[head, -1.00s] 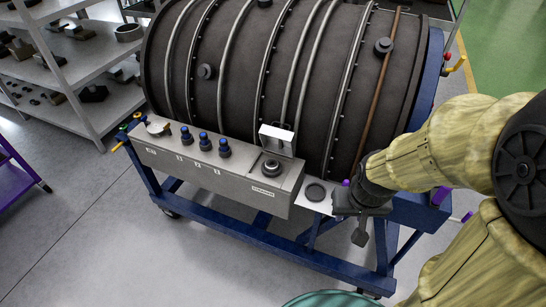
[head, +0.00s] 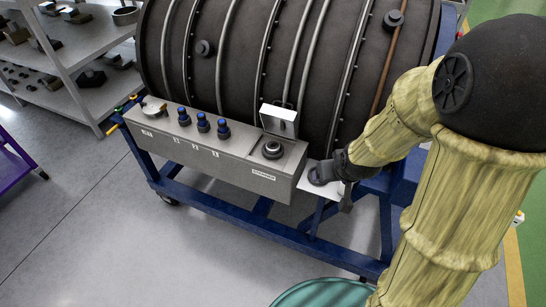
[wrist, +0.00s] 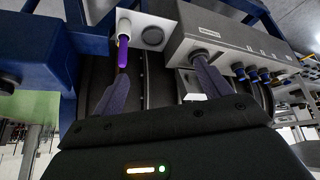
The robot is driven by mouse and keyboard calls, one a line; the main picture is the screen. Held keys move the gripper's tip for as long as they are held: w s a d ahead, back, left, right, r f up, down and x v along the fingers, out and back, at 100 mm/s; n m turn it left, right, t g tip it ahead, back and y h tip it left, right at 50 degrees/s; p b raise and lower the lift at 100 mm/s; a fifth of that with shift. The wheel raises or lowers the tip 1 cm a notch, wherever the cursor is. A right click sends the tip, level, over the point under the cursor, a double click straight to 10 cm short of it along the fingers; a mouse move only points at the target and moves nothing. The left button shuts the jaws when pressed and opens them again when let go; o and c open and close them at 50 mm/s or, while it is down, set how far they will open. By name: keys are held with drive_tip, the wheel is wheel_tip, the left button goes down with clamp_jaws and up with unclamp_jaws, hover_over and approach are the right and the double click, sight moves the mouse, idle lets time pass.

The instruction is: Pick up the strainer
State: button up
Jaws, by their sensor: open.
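A dark round fitting with a raised centre (head: 272,149) sits in the right end of the grey box, above a small white label and in front of a raised metal flap (head: 279,120); it looks like the strainer, but the label is too small to read surely. My gripper (head: 322,174) is just right of the box, over the white side plate. In the wrist view, my gripper (wrist: 157,88) is open with nothing between its fingers. The dark fitting (wrist: 205,57) shows there beside the right finger, partly hidden by it.
The grey box (head: 210,155) carries several blue-topped knobs and sits on a blue wheeled frame (head: 260,225) before a large dark ribbed engine casing (head: 230,70). In the wrist view, a dark disc (wrist: 152,36) and a purple item (wrist: 124,50) are by the white plate.

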drive_tip(key=w+a+f+n+t+y+b, duration=0.1)
drive_tip(key=w+a+f+t+y+b, duration=0.1)
drive_tip(key=w+a+f+b, duration=0.3)
drive_tip(key=w+a+f+n+t+y+b, duration=0.1)
drive_tip(key=w+a+f+t+y+b, duration=0.2)
drive_tip(key=w+f, duration=0.5)
wheel_tip(320, 180, down, 2)
drive_tip(key=a+t+b, duration=0.1)
drive_tip(key=a+b, duration=0.1)
drive_tip(key=b, duration=0.1)
drive_tip(key=shift+w+a+f+n+t, duration=0.15)
drive_tip(key=shift+a+n+t, duration=0.15)
drive_tip(key=shift+n, duration=0.1)
drive_tip(key=shift+w, duration=0.1)
drive_tip(key=p, duration=0.2)
approach(274, 147)
drive_tip(key=x, duration=0.4)
drive_tip(key=shift+a, duration=0.15)
drive_tip(key=shift+w+f, duration=0.1)
drive_tip(key=shift+w, duration=0.05)
drive_tip(key=shift+p+x, duration=0.5)
drive_tip(key=shift+x, duration=2.05)
